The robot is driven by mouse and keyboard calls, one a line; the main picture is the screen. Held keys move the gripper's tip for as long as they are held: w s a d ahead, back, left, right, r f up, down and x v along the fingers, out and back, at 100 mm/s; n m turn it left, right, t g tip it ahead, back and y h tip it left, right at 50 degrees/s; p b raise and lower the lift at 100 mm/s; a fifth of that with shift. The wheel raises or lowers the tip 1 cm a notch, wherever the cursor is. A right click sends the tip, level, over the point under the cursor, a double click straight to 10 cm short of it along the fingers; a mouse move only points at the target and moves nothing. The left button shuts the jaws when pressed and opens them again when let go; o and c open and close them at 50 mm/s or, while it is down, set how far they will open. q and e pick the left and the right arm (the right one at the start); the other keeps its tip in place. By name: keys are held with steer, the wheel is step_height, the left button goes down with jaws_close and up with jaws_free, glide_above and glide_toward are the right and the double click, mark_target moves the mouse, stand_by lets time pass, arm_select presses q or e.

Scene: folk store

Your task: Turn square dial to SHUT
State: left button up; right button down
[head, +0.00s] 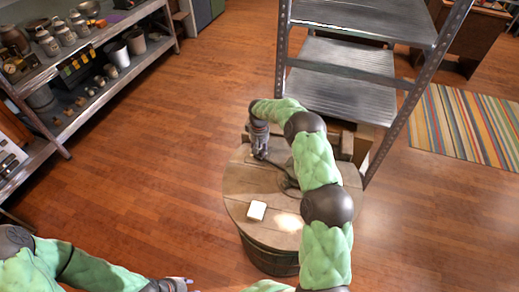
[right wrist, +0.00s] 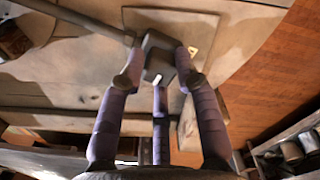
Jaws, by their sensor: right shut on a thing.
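The square dial (right wrist: 158,57) shows in the right wrist view as a dark grey block over a square wooden plate (right wrist: 205,30). My right gripper (right wrist: 155,62) has its purple fingers closed around this block. In the head view my right gripper (head: 259,154) points down at the far left part of the round barrel top (head: 240,188), and it hides the dial there. A small yellowish mark (right wrist: 193,52) lies just right of the dial; I cannot read any lettering. My left gripper (head: 178,284) is at the bottom edge of the head view, too small to judge.
A white block (head: 257,210) lies on the barrel top. A dark bar (right wrist: 75,18) runs up to the dial's left side. A metal shelf rack (head: 340,80) stands behind the barrel, and stocked shelves (head: 62,140) line the left. The floor between is clear.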

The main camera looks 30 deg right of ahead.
steer(key=shift+w+a, duration=0.1)
steer(key=shift+w, duration=0.1)
stand_by(0.4)
steer(key=c, duration=1)
jaws_free()
steer(key=shift+o, duration=0.5)
steer(key=shift+w, duration=0.1)
steer(key=shift+r, duration=0.15)
step_height(320, 180, up, 12)
